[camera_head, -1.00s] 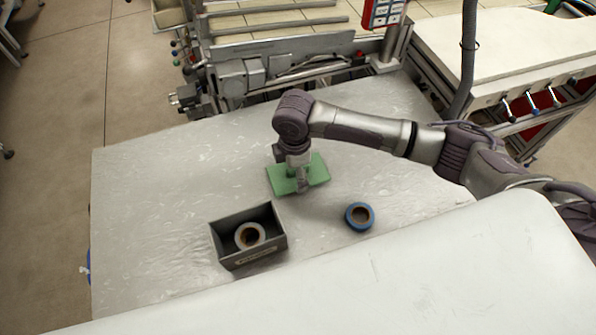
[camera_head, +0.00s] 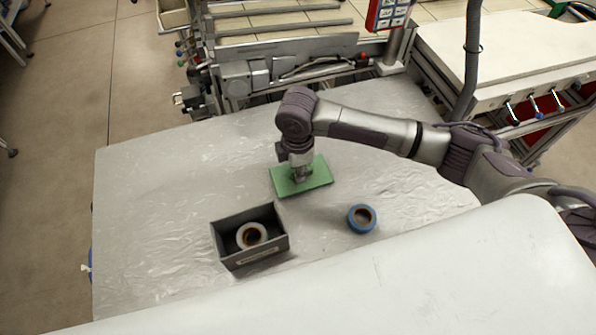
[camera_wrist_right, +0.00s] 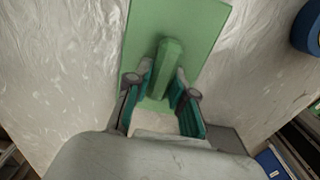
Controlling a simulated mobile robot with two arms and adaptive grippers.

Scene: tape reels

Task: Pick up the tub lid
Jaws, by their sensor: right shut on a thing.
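The tub lid is a flat green rectangular plate (camera_head: 320,176) with a raised green bar handle, in the middle of the table in the head view. In the right wrist view the lid (camera_wrist_right: 190,25) spreads out beyond the fingers, with its handle (camera_wrist_right: 167,60) running between them. My right gripper (camera_head: 300,177) points down over the lid; its fingers (camera_wrist_right: 162,90) are shut on the handle, one on each side. I cannot tell whether the lid is clear of the table. My left gripper is not in view.
A dark grey open box (camera_head: 222,238) holding a pale tape reel (camera_head: 240,235) stands in front left of the lid. A blue tape reel (camera_head: 361,219) lies to the front right. The table (camera_head: 150,190) is bare on the left.

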